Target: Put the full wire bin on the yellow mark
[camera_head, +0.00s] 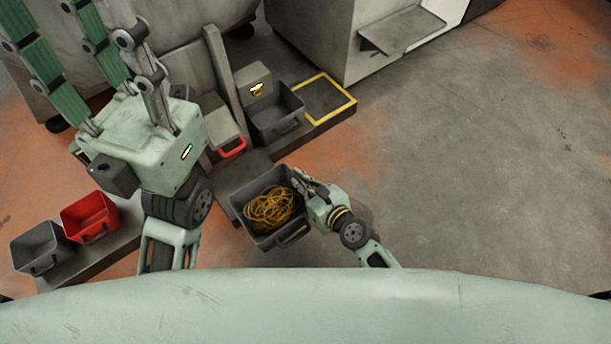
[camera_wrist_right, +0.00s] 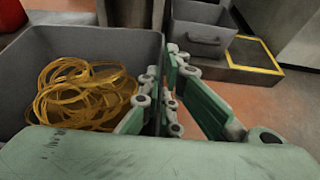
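The full wire bin (camera_head: 291,238) is a dark grey open bin holding coiled yellow wire (camera_head: 270,208). It is at the centre of the head view and also fills the left of the right wrist view (camera_wrist_right: 60,45). My right gripper (camera_head: 302,183) is at its right wall, with one finger inside and one outside, closed on the rim (camera_wrist_right: 164,75). Whether the bin is lifted is unclear. The yellow mark (camera_head: 325,97) is a yellow-outlined rectangle on a low platform, bare, and also shows in the right wrist view (camera_wrist_right: 253,55). My left gripper (camera_head: 85,45) is raised at upper left, fingers spread, empty.
An empty grey bin (camera_head: 277,108) stands directly left of the mark. A post (camera_head: 220,75) and a red-edged bin (camera_head: 232,148) are farther left. A grey cabinet (camera_head: 345,45) stands behind the mark. A red bin (camera_head: 90,215) and grey bin (camera_head: 40,247) are at lower left. The right floor is clear.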

